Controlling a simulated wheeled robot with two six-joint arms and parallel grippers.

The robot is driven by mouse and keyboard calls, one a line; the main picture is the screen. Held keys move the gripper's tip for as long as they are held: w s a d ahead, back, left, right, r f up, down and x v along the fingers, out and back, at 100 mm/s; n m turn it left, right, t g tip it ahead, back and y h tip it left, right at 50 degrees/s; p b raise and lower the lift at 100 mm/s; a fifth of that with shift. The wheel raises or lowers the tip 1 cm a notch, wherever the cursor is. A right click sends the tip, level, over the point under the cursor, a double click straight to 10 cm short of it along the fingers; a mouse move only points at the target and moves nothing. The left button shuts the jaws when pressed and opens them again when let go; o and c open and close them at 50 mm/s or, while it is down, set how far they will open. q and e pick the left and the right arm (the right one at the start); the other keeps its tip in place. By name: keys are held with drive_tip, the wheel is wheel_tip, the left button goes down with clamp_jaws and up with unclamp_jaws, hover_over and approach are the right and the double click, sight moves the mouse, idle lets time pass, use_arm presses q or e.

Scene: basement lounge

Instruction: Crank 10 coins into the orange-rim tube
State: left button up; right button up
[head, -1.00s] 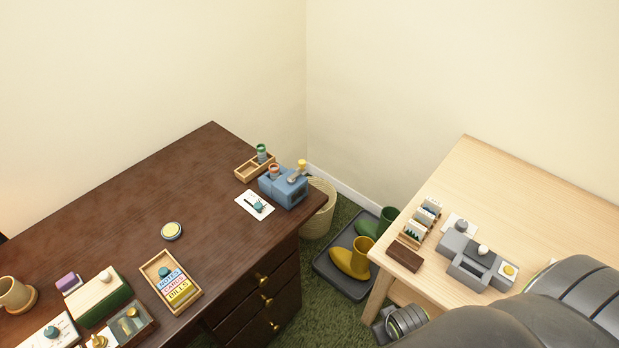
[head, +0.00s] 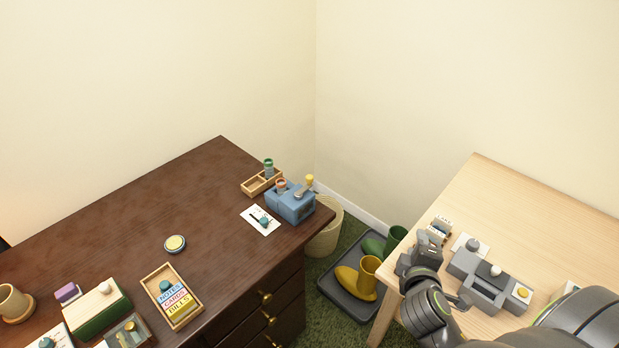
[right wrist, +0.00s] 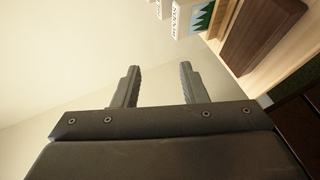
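The blue coin machine (head: 289,206) stands at the right corner of the dark desk. Its crank has a yellow knob (head: 309,179) on top. The orange-rim tube (head: 281,187) stands upright at the machine's left end. A green-rim tube (head: 268,168) stands in the small wooden tray (head: 256,186) behind. My right gripper (head: 430,240) is over the left end of the light table, well away from the machine. In the right wrist view its two fingers (right wrist: 157,88) are apart with nothing between them. My left gripper is out of view. Coins inside the tube cannot be made out.
A dark brown block (right wrist: 262,35) shows in the wrist view. Boots (head: 368,278) on a tray and a basket (head: 325,235) stand between the desks. The dark desk's middle is mostly clear.

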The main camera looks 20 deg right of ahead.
drive_tip(key=w+a+r+n+t, duration=0.1)
drive_tip(key=w+r+n+t, duration=0.2)
drive_tip(key=w+n+t, duration=0.4)
drive_tip(key=n+y, duration=1.1)
drive_tip(key=n, duration=1.1)
approach(312, 180)
drive_tip(key=w, duration=0.3)
drive_tip(key=w+a, duration=0.1)
drive_tip(key=w, duration=0.3)
drive_tip(key=w+b, duration=0.1)
drive_tip(key=w, duration=0.3)
drive_tip(key=shift+a+r, duration=0.1)
drive_tip(key=shift+a, duration=0.15)
clamp_jaws()
